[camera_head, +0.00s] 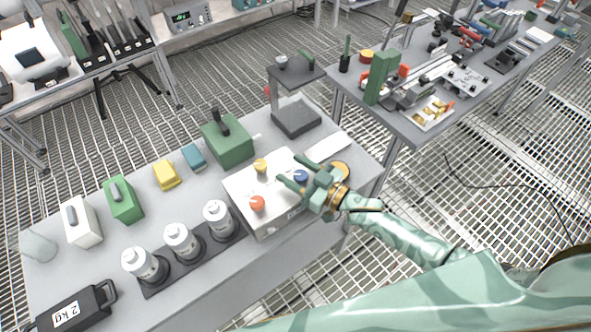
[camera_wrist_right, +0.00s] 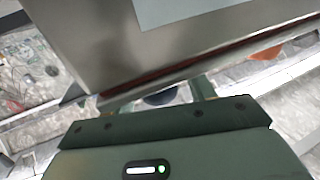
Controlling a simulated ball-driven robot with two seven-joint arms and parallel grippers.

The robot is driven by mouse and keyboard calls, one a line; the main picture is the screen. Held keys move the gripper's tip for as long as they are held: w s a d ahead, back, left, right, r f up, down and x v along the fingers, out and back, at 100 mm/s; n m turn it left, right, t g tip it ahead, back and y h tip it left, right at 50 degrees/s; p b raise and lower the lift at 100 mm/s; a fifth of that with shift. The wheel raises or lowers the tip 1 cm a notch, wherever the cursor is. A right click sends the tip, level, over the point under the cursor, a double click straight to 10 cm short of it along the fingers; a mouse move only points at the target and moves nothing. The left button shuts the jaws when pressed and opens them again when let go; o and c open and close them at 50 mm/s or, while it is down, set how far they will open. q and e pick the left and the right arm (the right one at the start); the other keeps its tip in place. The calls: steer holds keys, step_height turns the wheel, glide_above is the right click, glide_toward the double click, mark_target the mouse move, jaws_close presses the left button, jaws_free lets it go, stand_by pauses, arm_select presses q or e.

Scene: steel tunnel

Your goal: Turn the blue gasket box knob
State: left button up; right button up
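The gasket box (camera_head: 243,193) is a white box on the near grey table. Its top carries a yellow knob (camera_head: 261,165), an orange-red knob (camera_head: 257,203) and the blue knob (camera_head: 301,176). My right gripper (camera_head: 288,168) reaches in from the right over the box. Its two fingers are spread apart, one on each side of the blue knob; I cannot tell whether they touch it. In the right wrist view the dark blue knob (camera_wrist_right: 160,97) shows partly between the fingers, and the orange-red knob (camera_wrist_right: 266,53) lies off to the right. My left gripper is not in view.
A green box (camera_head: 228,147) and a grey stand (camera_head: 297,118) are behind the gasket box. White cylinders (camera_head: 220,218) stand in a rack to its left. A 2 kg weight (camera_head: 72,310) lies at the front left. A second table (camera_head: 410,126) is cluttered with parts.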

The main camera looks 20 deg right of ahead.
stand_by(0.4)
steer(key=v, duration=1.6)
steer(key=shift+d+p, duration=0.15)
steer(key=shift+p, duration=0.25)
steer(key=shift+s+f, duration=0.1)
stand_by(3.4)
